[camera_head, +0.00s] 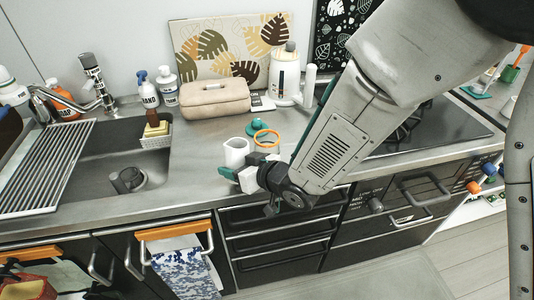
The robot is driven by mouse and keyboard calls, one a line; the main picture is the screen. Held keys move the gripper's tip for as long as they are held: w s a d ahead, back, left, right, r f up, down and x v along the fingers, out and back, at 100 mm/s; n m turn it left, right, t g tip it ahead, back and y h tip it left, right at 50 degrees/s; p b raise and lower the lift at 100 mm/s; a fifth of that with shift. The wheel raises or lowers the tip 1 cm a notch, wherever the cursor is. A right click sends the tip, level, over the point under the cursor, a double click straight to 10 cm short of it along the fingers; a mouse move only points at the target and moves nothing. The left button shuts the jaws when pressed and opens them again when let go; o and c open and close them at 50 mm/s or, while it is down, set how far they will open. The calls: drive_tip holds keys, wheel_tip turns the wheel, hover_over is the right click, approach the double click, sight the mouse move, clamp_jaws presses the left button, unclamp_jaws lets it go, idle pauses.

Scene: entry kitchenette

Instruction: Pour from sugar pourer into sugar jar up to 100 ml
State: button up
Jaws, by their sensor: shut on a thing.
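My gripper (238,174) is over the front edge of the counter, in the middle of the view. It is shut on a white, open-topped pourer (235,153), which looks close to upright. A clear jar with an orange rim (267,136) stands just to the right of the pourer, partly hidden by my gripper and arm. I take it for the sugar jar. The level inside the pourer and the jar cannot be made out. A round teal lid (257,125) with a knob lies behind the jar.
The sink (105,165) with a drying rack (48,165) is at the left. The dark hob (440,125) is at the right, behind my arm. Bare counter (195,140) lies left of the pourer.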

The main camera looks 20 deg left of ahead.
sight(242, 150)
drive_tip(key=shift+r, duration=0.1)
drive_tip(key=shift+r, duration=2.95)
